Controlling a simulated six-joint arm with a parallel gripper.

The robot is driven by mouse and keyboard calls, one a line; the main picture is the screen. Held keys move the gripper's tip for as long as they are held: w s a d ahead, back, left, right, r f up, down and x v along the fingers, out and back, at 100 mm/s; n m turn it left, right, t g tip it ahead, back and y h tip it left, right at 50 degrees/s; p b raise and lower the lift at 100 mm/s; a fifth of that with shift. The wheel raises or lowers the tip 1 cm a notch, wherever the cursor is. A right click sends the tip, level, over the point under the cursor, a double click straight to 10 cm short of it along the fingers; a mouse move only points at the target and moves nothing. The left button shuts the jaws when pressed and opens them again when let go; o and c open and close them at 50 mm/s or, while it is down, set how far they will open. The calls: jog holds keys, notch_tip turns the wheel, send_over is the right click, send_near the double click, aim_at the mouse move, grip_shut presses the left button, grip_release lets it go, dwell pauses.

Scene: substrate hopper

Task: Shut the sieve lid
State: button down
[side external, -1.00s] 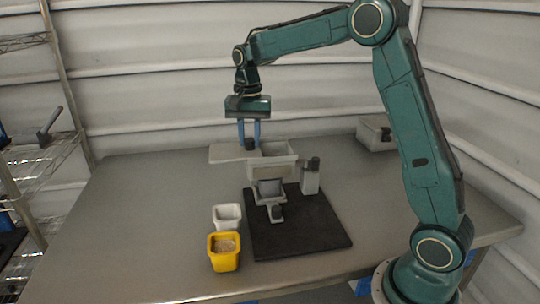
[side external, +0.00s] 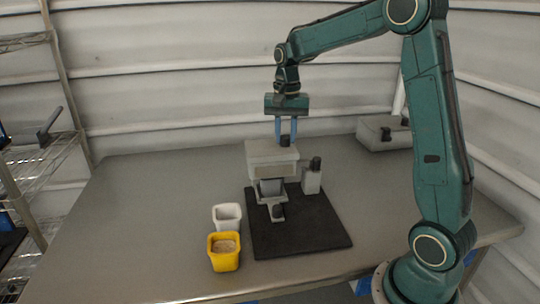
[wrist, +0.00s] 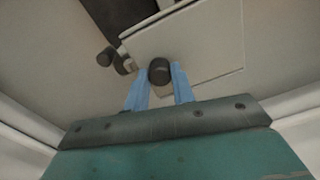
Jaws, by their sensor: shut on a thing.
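The sieve lid (wrist: 205,50) is a pale flat plate with a dark round knob (wrist: 159,71) on it. In the side view the lid (side external: 262,146) lies over the top of the grey hopper (side external: 259,170), and the hopper's opening no longer shows. My gripper (side external: 286,138) points down from above, its blue fingers shut on the dark knob. In the wrist view my gripper (wrist: 160,76) has one finger on each side of the knob. Whether the lid covers the hopper fully at the back is hidden.
The hopper stands on a black mat (side external: 310,228) with a grey post (side external: 312,178) at its right. A white cup (side external: 227,213) and a yellow cup (side external: 224,260) with grainy stuff stand front left. A grey box (side external: 380,134) stands back right. The table's left is clear.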

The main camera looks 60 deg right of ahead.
jog(key=shift+s+a, duration=0.1)
jog(key=c, duration=1.2)
grip_release()
jog(key=shift+o, duration=0.2)
jog(key=shift+r, duration=0.15)
notch_tip(320, 180, up, 14)
jog(key=shift+f, duration=0.2)
jog(key=shift+a, duration=0.1)
